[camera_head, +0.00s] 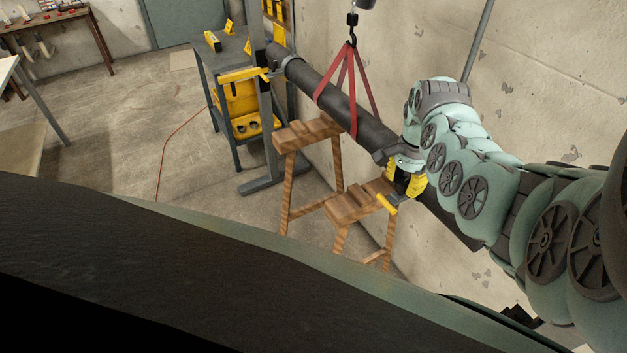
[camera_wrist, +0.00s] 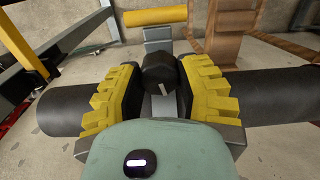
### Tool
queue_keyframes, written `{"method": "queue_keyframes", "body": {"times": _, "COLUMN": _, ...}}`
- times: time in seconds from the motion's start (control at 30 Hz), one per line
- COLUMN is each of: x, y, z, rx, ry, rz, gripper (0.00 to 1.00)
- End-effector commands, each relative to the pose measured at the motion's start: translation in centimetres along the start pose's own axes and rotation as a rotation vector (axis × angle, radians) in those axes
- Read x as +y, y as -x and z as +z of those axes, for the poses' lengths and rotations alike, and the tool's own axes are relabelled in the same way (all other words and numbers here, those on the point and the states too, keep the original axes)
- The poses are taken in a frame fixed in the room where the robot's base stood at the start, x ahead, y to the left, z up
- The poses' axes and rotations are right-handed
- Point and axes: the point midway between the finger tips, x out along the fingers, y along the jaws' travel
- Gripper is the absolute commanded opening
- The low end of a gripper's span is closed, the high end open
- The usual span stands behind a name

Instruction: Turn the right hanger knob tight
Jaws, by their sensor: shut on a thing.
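The right hanger knob, a dark round knob with a pale mark (camera_wrist: 160,72), sits between the two yellow ridged pads of my gripper (camera_wrist: 160,95) in the wrist view. The pads are closed on it from left and right. In the head view my gripper (camera_head: 405,180) is at the dark pipe (camera_head: 358,120), at the right hanger, and hides the knob there. A yellow bar of this hanger (camera_head: 387,204) sticks out below the gripper. The bar also shows at the top of the wrist view (camera_wrist: 155,17). The pipe runs behind my fingers and shows on both sides.
Red slings (camera_head: 348,80) from a hook hold the pipe. Wooden sawhorses (camera_head: 355,204) stand beneath it. The left hanger's post with a yellow bar (camera_head: 244,74) stands farther back, by a grey cart (camera_head: 215,60).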

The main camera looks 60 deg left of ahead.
Motion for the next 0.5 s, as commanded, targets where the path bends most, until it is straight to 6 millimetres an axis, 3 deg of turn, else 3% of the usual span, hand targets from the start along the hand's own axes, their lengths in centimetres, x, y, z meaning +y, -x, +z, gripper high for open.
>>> {"method": "queue_keyframes", "body": {"times": 0.5, "x": 0.04, "y": -0.13, "z": -0.06, "rx": 0.005, "ry": -0.158, "rz": 0.002, "gripper": 0.00}}
